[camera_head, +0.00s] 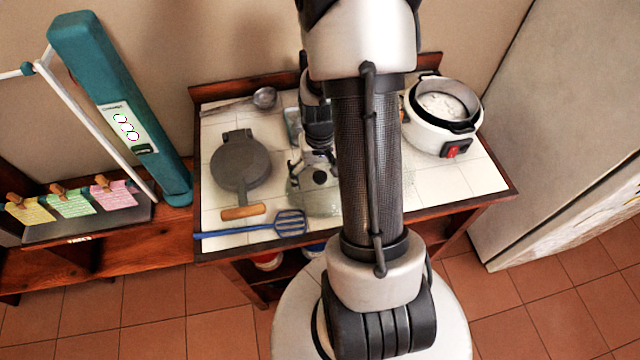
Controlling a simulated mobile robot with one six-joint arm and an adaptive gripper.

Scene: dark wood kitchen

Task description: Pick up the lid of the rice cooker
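The white rice cooker (432,133) with a red switch stands at the right of the tiled counter. Its top is open, with a dark inner rim and something whitish inside. A translucent, glass-like lid with a dark knob (316,198) appears to lie on the tiles left of my arm, near the counter's middle. My gripper (318,157) is just above and behind this lid in the picture, close to the knob. The gripper is small and partly covered by my own arm, so I cannot tell whether its fingers are open or touch the knob.
A dark round pan-like press (240,162) with a wooden handle, a blue slotted spatula (288,224) and a ladle (264,98) lie on the counter's left. A teal box (115,105) stands further left. A pale fridge-like cabinet (550,130) rises at right.

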